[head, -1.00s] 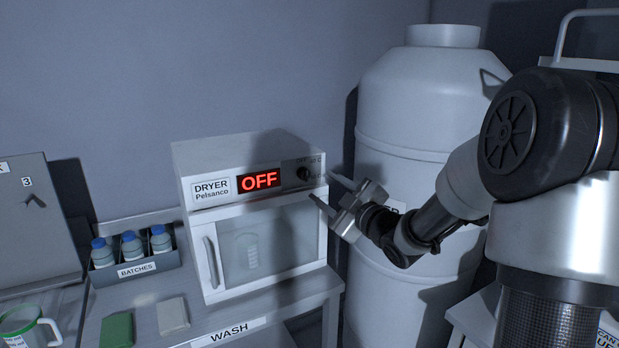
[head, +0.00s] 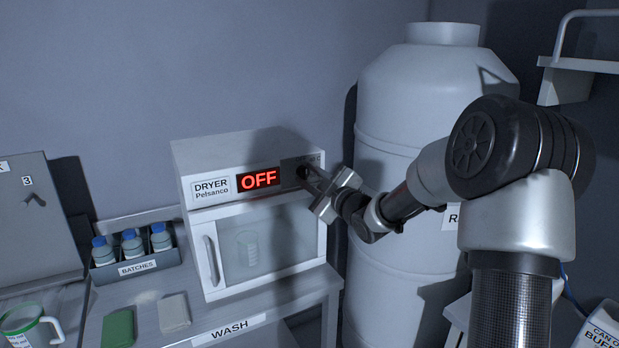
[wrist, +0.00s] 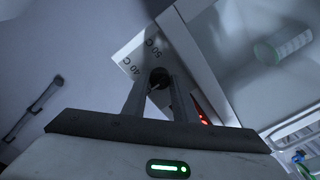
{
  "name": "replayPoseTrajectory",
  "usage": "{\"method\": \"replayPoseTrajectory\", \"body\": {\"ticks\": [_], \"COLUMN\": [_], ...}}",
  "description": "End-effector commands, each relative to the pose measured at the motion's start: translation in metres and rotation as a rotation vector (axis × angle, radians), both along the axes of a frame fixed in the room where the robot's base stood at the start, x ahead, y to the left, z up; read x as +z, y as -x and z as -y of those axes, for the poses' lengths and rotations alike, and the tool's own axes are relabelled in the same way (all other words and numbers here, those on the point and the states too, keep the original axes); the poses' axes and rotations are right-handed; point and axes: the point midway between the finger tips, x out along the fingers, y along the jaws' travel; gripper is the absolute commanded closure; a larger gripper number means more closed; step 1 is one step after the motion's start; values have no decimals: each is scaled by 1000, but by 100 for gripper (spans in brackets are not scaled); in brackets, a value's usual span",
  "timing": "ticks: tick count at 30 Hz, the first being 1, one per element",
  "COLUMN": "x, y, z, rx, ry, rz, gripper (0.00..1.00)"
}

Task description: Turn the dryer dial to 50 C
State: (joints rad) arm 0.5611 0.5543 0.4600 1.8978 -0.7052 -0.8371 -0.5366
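The dryer (head: 262,205) is a white box on the bench, and its red display (head: 258,179) reads OFF. Its small dark dial (head: 301,172) sits at the right of the control panel, partly hidden by my fingers in the head view. In the wrist view the dial (wrist: 159,78) lies between my fingertips, with the printed marks 40 C (wrist: 131,67) and 50 C (wrist: 154,46) beyond it. My gripper (head: 308,175) reaches in from the right, and its fingers (wrist: 159,84) appear closed on the dial's two sides. The dial's pointer is not clear.
A large white tank (head: 400,200) stands close to the right of the dryer, beside my arm. The dryer door (head: 265,246) is shut, with a beaker behind its glass. A rack of blue-capped bottles (head: 137,265) and a green sponge (head: 118,328) are at left.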

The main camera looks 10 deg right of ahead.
Motion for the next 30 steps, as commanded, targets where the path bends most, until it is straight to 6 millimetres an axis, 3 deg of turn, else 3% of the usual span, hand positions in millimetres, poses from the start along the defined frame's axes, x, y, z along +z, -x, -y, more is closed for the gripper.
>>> {"method": "replayPoseTrajectory", "body": {"ticks": [3, 14, 30], "x": [0, -1, -1], "y": [0, 0, 1], "z": [0, 0, 0], "rx": [0, 0, 0], "ry": [0, -68, -500], "rz": [0, -22, -163], "gripper": [97, 97, 97]}}
